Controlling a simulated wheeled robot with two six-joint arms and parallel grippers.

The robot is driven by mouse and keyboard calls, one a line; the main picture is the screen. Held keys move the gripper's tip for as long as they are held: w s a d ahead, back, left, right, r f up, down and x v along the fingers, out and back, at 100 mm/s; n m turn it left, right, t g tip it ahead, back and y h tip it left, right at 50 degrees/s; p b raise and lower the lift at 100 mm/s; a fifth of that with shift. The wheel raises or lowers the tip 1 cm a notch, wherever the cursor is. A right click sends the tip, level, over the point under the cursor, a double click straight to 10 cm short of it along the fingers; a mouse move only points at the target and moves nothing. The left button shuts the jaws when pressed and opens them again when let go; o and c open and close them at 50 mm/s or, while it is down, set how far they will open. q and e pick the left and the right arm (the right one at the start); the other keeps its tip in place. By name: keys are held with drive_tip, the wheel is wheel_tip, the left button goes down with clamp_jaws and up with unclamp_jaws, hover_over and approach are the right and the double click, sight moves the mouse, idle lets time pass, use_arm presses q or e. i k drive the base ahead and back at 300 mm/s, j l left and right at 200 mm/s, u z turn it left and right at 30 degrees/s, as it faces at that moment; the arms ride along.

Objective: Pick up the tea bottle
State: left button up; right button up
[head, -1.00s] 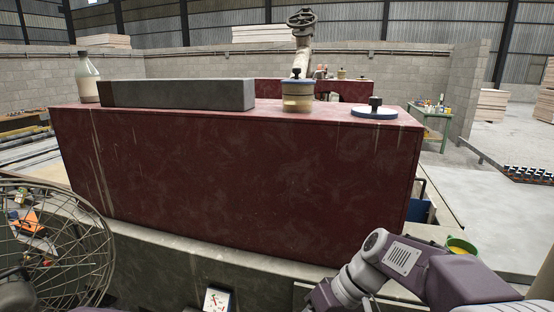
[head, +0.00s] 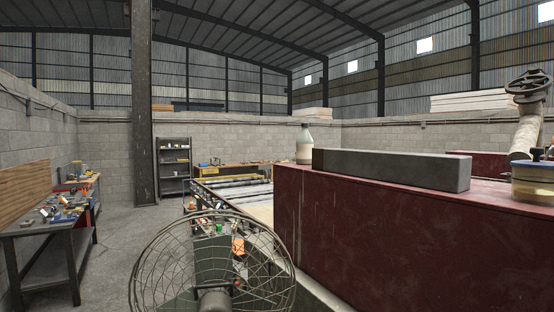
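A pale bottle (head: 304,150), seemingly the tea bottle, stands upright at the left end of the top of a large dark red block (head: 400,245). It has a whitish neck and a cream-coloured lower part. It stands to the left of a long grey bar, and its base is partly hidden by the block's edge. Neither of my grippers is in view.
A wire-caged fan (head: 212,262) stands in front at lower centre. A cluttered workbench (head: 50,222) is at left, with open floor (head: 118,250) beside it.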

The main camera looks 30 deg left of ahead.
sight(304, 144)
drive_tip(key=u, duration=0.75)
drive_tip(key=j+u, duration=0.75)
drive_tip(key=i+j+u, duration=0.2)
drive_tip(key=j+u, duration=0.25)
drive_tip(key=i+j+u, duration=0.3)
drive_tip(key=u, duration=0.2)
drive_tip(key=i+j+u, duration=0.3)
drive_tip(key=u, duration=0.15)
drive_tip(key=i+z, duration=0.35)
drive_tip(key=i, duration=0.15)
drive_tip(key=i+z, duration=0.35)
drive_tip(key=i, duration=0.2)
drive_tip(key=i+j+z, duration=0.35)
drive_tip(key=i+l+z, duration=0.25)
drive_tip(key=z, duration=0.2)
drive_tip(key=i+z, duration=0.95)
drive_tip(key=i+j+z, duration=0.2)
drive_tip(key=i+z, duration=0.25)
drive_tip(key=i+j+z, duration=0.3)
drive_tip(key=z, duration=0.15)
